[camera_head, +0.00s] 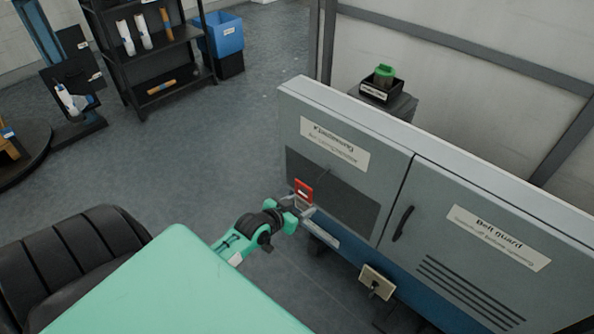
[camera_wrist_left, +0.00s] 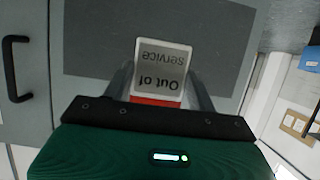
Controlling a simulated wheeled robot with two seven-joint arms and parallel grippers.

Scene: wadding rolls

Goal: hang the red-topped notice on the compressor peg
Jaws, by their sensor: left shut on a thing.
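The red-topped notice (camera_head: 304,187) is in front of the dark panel on the grey cabinet. In the left wrist view the notice (camera_wrist_left: 162,69) reads "Out of service" upside down, with its red band nearest the gripper body. My left gripper (camera_head: 305,209) is shut on the notice, with a finger on each side of it in the left wrist view (camera_wrist_left: 161,85). A thin mark on the dark panel (camera_head: 345,200), just right of the notice, may be the peg; it is too small to tell. Whether the notice touches the panel cannot be told. My right gripper is not in view.
The grey cabinet (camera_head: 385,135) has labels, a black door handle (camera_head: 402,223) and vents. A socket box (camera_head: 377,282) sits low on its front. A dark bin with a green item (camera_head: 384,72) stands behind it. Shelves (camera_head: 150,50) stand far left, with open floor between.

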